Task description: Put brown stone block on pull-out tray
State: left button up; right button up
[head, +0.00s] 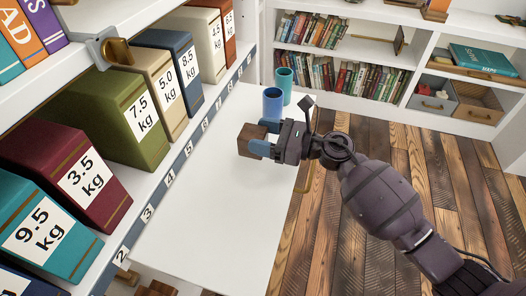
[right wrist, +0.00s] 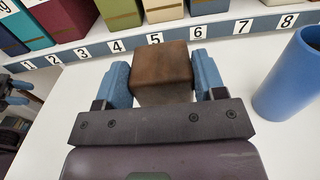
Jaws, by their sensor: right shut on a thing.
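The brown stone block (head: 252,139) is a dark brown cube. My right gripper (head: 259,148) is shut on it, with one blue finger on each side, over the white pull-out tray (head: 205,205). In the right wrist view the block (right wrist: 162,72) sits between the two blue fingers of the right gripper (right wrist: 163,82). I cannot tell whether the block touches the tray surface.
A blue cup (head: 272,104) stands just behind the right gripper, and a teal cup (head: 285,78) beyond it. Numbered weight boxes (head: 125,112) line the shelf at left. The near part of the tray is bare.

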notch_tip(320, 180, down, 2)
jog(key=shift+f+b, duration=0.25)
jog(key=shift+b, duration=0.25)
notch_tip(320, 180, down, 3)
jog(key=shift+f+b, duration=0.1)
jog(key=shift+b, duration=0.5)
pick_arm(q)
jog(key=shift+f, duration=0.2)
pick_arm(e)
jog(key=shift+r, duration=0.2)
pick_arm(q)
jog(key=shift+s, duration=0.1)
pick_arm(e)
jog(key=shift+f, duration=0.1)
jog(key=shift+f, duration=0.1)
pick_arm(q)
jog(key=shift+f+t, duration=0.1)
jog(key=shift+t, duration=0.2)
pick_arm(e)
jog(key=o, duration=1.3)
